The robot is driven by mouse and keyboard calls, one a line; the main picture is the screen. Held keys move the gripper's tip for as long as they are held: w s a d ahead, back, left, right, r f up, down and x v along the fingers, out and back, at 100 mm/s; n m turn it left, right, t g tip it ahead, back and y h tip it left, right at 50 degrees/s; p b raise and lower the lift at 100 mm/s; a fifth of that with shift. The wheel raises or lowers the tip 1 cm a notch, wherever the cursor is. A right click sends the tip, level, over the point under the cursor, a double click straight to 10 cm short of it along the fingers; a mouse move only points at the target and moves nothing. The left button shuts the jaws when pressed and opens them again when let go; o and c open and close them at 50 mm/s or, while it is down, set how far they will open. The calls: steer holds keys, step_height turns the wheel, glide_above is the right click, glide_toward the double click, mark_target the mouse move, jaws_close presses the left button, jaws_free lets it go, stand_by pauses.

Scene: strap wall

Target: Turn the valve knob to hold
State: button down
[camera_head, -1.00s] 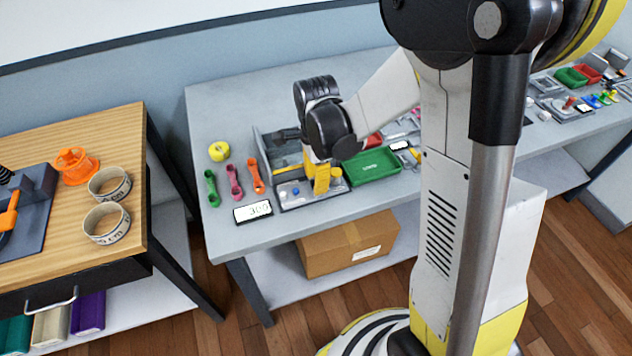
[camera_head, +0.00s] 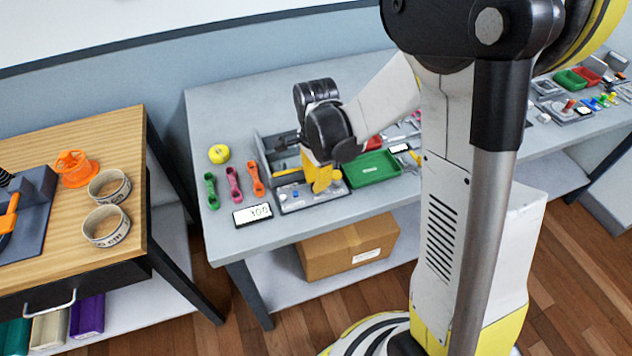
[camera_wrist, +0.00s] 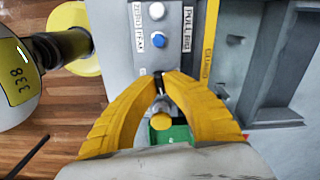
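My gripper (camera_wrist: 160,80) has its two yellow fingers drawn close together over the grey test panel (camera_wrist: 146,65). A narrow dark piece, which looks like the valve knob (camera_wrist: 158,88), sits between the fingertips; they hide most of it. I cannot read its setting. A metallic part and a yellow round cap (camera_wrist: 161,123) show below it between the fingers. A white button and a blue button (camera_wrist: 159,41) lie beyond the fingertips, near printed labels. In the head view my gripper (camera_head: 320,188) reaches down to the panel's right part.
A white digital display (camera_head: 253,214) lies left of the panel, with green, pink and orange spanner-like tools (camera_head: 233,184) behind it. A green tray (camera_head: 373,168) is close on the right.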

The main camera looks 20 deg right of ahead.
steer(key=n, duration=1.2)
steer(key=shift+n+b, duration=0.3)
steer(key=shift+n, duration=1.9)
steer(key=c, duration=1.5)
jaws_free()
